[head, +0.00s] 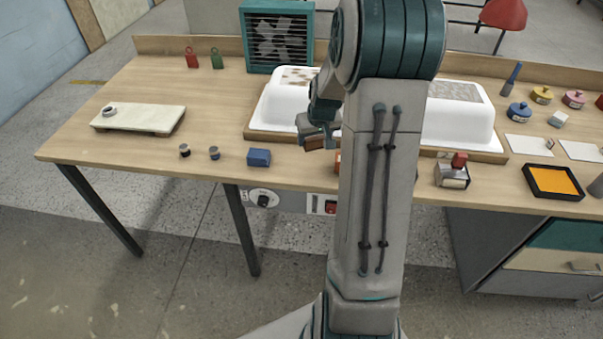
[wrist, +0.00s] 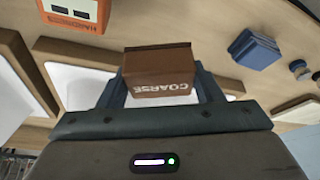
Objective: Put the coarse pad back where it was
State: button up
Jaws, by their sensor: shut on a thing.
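The coarse pad (wrist: 160,72) is a brown block with the word COARSE on its side, seen in the wrist view. My gripper (wrist: 160,88) is shut on it, with one finger at each side. In the head view my gripper (head: 322,143) is above the front of the table, by the front edge of the white tub shell (head: 290,105). Only a small brown part of the pad (head: 314,143) shows there. An orange block (wrist: 74,14) marked HARDENER is at the top left of the wrist view. A blue block (head: 259,157) lies left of my gripper.
My arm hides the middle of the tub shells. A white board (head: 139,118) on feet and two small dark pots (head: 214,153) stand to the left. A fan box (head: 277,38) stands behind. An orange tray (head: 553,182) and several lidded pots are at right. The table around the blue block is clear.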

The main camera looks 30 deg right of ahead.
jog(key=s+d+r+b, duration=0.2)
jog(key=d+r, duration=0.1)
jog(key=d, duration=0.5)
jog(key=p, duration=0.1)
send_over(301, 163)
jog(key=s, duration=0.1)
notch_tip(301, 163, down, 6)
jog(key=shift+s+a+f, duration=0.15)
jog(key=shift+m, duration=0.3)
jog(key=shift+f, duration=2.05)
jog(key=shift+f, duration=0.2)
jog(key=o, duration=1)
jog(key=shift+r, duration=0.1)
